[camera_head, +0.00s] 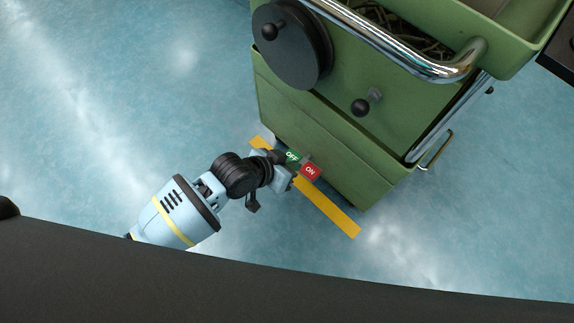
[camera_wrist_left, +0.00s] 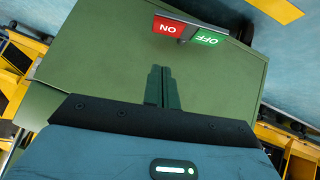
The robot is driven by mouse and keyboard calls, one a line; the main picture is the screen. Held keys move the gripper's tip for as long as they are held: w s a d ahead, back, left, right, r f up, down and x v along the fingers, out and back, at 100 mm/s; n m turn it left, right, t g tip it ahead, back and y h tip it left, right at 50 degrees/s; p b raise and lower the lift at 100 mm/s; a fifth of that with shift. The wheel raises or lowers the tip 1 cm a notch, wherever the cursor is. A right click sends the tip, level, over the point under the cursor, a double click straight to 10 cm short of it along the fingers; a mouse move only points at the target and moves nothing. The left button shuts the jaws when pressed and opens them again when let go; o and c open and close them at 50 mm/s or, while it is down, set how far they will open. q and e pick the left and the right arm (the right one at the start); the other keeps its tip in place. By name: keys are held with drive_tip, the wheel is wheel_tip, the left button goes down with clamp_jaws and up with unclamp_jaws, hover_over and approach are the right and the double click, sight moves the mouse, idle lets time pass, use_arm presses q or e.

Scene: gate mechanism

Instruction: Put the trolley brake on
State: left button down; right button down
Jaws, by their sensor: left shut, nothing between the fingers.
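The green trolley (camera_head: 325,150) stands on the blue floor. Low on its near side is the brake pedal, with a red ON plate (camera_head: 310,171) beside a green OFF plate (camera_head: 291,156). In the left wrist view the red ON plate (camera_wrist_left: 167,26) and green OFF plate (camera_wrist_left: 209,38) show at the top, beyond the fingertips. My left gripper (camera_head: 284,172) reaches in from the left, close to the pedal in the head view. Its fingers (camera_wrist_left: 161,72) are shut and empty; I cannot tell whether they touch the trolley. My right gripper is not in view.
A yellow floor stripe (camera_head: 335,215) runs beside the trolley's base. Above are a chrome handle (camera_head: 405,58), a dark round wheel with a knob (camera_head: 300,50) and a small black knob (camera_head: 361,107). Open floor (camera_head: 130,90) lies to the left.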

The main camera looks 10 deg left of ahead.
sight(311, 178)
use_arm(q)
drive_tip(key=d+f+b, duration=0.1)
drive_tip(key=f, duration=0.1)
drive_tip(key=w+d+f+b, duration=0.1)
drive_tip(key=f+b, duration=0.1)
drive_tip(key=w+d+f+b, duration=0.1)
drive_tip(key=f, duration=0.2)
drive_tip(key=shift+w+d+b, duration=0.2)
drive_tip(key=shift+d+b, duration=0.1)
drive_tip(key=shift+d+f, duration=0.1)
drive_tip(key=shift+f, duration=0.3)
drive_tip(key=shift+s+b, duration=0.1)
drive_tip(key=shift+b, duration=0.2)
drive_tip(key=p, duration=0.3)
drive_tip(key=shift+s+d+f+m+t+y, duration=0.2)
drive_tip(key=shift+s+d+m+t+y, duration=0.1)
drive_tip(key=shift+d+y, duration=0.1)
drive_tip(key=shift+s+d+f, duration=0.15)
drive_tip(key=shift+d+f, duration=0.05)
drive_tip(key=shift+f, duration=0.75)
